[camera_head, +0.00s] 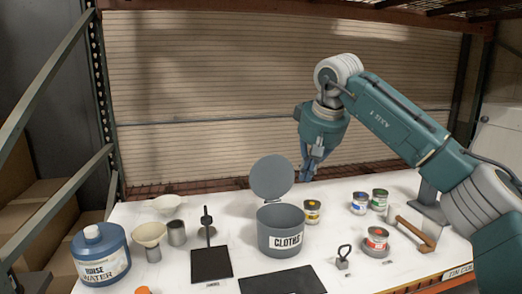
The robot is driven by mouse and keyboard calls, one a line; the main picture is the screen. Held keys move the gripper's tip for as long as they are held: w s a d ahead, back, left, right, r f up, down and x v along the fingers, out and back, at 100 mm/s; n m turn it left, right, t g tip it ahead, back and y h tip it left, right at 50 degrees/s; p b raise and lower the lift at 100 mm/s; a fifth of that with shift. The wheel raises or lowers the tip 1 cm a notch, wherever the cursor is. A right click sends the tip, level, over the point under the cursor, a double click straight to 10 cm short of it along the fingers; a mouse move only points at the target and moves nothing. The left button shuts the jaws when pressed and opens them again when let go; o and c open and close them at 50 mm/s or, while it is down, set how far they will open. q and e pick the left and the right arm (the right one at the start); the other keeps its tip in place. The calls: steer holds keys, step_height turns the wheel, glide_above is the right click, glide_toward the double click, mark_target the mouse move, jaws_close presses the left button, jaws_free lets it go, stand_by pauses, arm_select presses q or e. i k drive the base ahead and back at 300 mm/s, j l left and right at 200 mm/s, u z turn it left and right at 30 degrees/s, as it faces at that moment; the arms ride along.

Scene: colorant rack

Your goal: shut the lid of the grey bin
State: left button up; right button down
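The grey bin (278,241), labelled "CLOTHS", stands upright near the middle of the white table. Its round grey lid (272,177) is open, standing up at the bin's back edge. My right gripper (306,177) is above the table, to the right of the lid and apart from it, pointing down. Its fingers are small and close together in this view, so I cannot tell whether they are open or shut. I see nothing clearly held in it. My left gripper is not in view.
Small paint cans (312,212) stand right of the bin, with more (359,203) farther right. A blue rinse water jug (99,255), a cream funnel (149,235) and a black stand (211,264) are left. A dark mat (283,281) lies in front. A brown-handled tool (416,234) is at right.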

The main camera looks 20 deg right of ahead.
mark_target(272, 177)
steer(key=i, duration=0.65)
steer(key=i+l, duration=0.15)
steer(key=i, duration=0.55)
